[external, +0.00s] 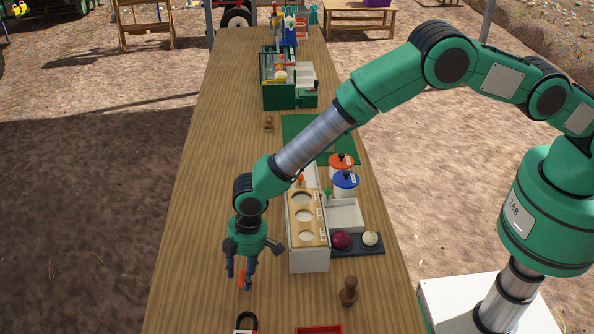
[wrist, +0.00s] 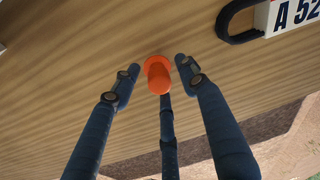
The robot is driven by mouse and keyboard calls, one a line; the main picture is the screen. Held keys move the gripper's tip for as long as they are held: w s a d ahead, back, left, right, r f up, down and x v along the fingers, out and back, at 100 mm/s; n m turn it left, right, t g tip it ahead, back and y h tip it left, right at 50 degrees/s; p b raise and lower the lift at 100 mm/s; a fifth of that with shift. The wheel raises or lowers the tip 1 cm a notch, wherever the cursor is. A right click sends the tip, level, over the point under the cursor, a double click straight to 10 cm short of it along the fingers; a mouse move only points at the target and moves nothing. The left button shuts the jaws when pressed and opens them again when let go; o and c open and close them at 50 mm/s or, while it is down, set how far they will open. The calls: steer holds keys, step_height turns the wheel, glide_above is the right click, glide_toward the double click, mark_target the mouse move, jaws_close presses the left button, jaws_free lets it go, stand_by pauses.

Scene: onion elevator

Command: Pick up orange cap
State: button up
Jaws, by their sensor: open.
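The orange cap (wrist: 158,76) stands on the wooden table in the wrist view, a small knob-like piece with a wider round flange. In the external view the orange cap (external: 243,279) shows partly behind my fingers. My gripper (wrist: 158,80) is open, with two dark fingers to the left and right of the cap and a third finger below it in the picture. The fingers appear apart from the cap. In the external view my gripper (external: 243,278) points down over the near left part of the table.
A white box with round holes (external: 309,255) stands right of my gripper. A dark tray (external: 371,250) holds a red and a white onion. A wooden stamp-like piece (external: 348,291), a red tray (external: 319,329) and a black-handled padlock-like item (external: 246,320) are nearby. The table's left side is clear.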

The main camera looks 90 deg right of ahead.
mark_target(244, 272)
stand_by(0.4)
steer(key=c, duration=1)
steer(key=shift+r, duration=0.1)
steer(key=shift+r, duration=4.9)
